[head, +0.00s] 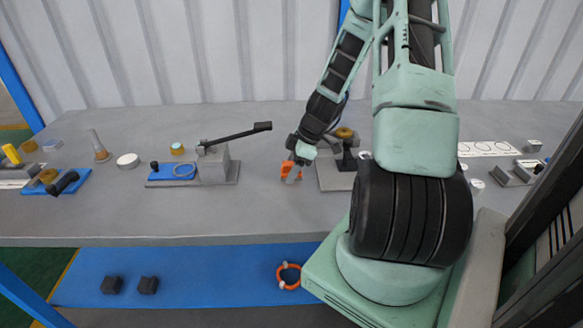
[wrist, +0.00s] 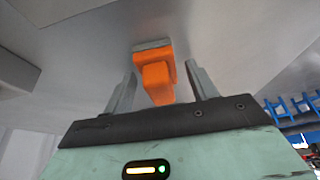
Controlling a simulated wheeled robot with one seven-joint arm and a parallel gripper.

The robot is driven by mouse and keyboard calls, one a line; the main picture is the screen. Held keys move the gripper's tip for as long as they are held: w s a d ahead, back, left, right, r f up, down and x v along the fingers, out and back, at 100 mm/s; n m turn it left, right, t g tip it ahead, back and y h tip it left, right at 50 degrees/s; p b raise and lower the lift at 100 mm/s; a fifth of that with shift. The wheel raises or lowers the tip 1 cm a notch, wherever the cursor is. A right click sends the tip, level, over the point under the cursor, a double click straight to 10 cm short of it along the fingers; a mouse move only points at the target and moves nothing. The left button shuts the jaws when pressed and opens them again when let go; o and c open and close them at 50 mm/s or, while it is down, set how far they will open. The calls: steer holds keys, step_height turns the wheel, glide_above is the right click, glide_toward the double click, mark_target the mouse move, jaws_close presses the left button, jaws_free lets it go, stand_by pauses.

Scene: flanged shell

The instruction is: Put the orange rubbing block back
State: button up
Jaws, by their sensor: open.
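The orange rubbing block (head: 286,169) is by my gripper (head: 294,174) at the middle of the bench in the head view, partly covered by the fingers. In the wrist view the orange block (wrist: 157,72), with a grey pad along its far edge, shows between the two grey fingers of my gripper (wrist: 162,84). The fingers are apart, with a visible gap on each side of the block. Whether the block touches the bench is hard to tell.
A lever press (head: 213,165) stands left of my gripper, and a grey plate fixture (head: 333,180) stands just right. A white disc (head: 127,160) and a cone-shaped tool (head: 99,148) lie farther left. An orange ring (head: 288,276) lies on the blue lower shelf (head: 210,280).

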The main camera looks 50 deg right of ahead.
steer(key=shift+r, duration=0.25)
steer(key=v, duration=1.2)
steer(key=w+a+r+g, duration=0.1)
steer(key=a+r+g, duration=0.1)
steer(key=a, duration=1.1)
steer(key=w+a+r+g, duration=0.1)
steer(key=w+a, duration=0.1)
steer(key=a, duration=1.2)
steer(key=s+a+r+h, duration=0.2)
steer(key=s+a, duration=1.4)
steer(key=a, duration=0.1)
steer(key=shift+s+m+g+h, duration=0.15)
steer(key=shift+m+g+h, duration=0.15)
